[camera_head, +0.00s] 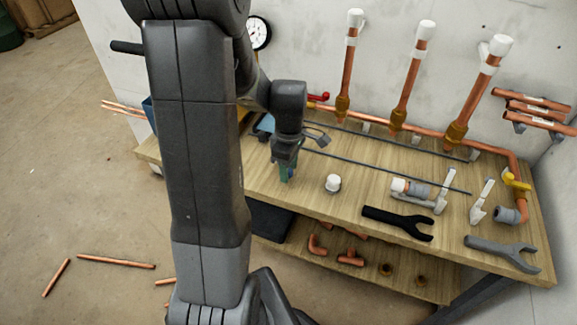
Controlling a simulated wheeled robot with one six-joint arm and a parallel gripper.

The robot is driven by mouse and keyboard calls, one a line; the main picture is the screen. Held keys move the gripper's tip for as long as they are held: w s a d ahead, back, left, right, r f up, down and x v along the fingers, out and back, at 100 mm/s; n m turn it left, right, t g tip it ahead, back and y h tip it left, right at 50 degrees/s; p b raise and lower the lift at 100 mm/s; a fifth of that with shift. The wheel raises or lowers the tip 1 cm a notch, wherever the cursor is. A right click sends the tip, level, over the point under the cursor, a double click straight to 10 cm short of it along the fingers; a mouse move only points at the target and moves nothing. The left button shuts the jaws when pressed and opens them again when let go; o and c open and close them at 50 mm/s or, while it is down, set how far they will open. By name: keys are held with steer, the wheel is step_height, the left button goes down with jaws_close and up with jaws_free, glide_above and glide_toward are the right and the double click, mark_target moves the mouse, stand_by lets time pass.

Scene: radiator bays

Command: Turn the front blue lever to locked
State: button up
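I cannot make out a blue lever in the head view; my arm hides part of the bench. My gripper (287,165) points down over the left part of the wooden bench (345,215), left of a white cap (333,183). A small dark green piece shows at its tip; I cannot tell whether it is a finger or a separate thing. The finger gap is too small to read. A blue-edged dark item (263,126) lies just behind my gripper, partly hidden. Other handles are a red one (319,97) by the wall and a yellow one (516,181) at right.
Copper pipes with white caps (408,75) rise along the wall. A black wrench (398,222), a grey wrench (503,252) and white-handled tools (482,201) lie at right. A lower shelf (385,262) holds copper fittings. Copper pieces (115,262) lie on the floor.

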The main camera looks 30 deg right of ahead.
step_height(320, 180, up, 14)
steer(key=shift+w+d+p, duration=0.15)
steer(key=shift+p, duration=0.15)
stand_by(0.3)
steer(key=shift+f, duration=0.15)
stand_by(0.3)
steer(key=f, duration=1.3)
steer(key=shift+a+f+b, duration=0.2)
steer(key=shift+f+b, duration=0.1)
steer(key=shift+f, duration=0.1)
steer(key=shift+r, duration=0.1)
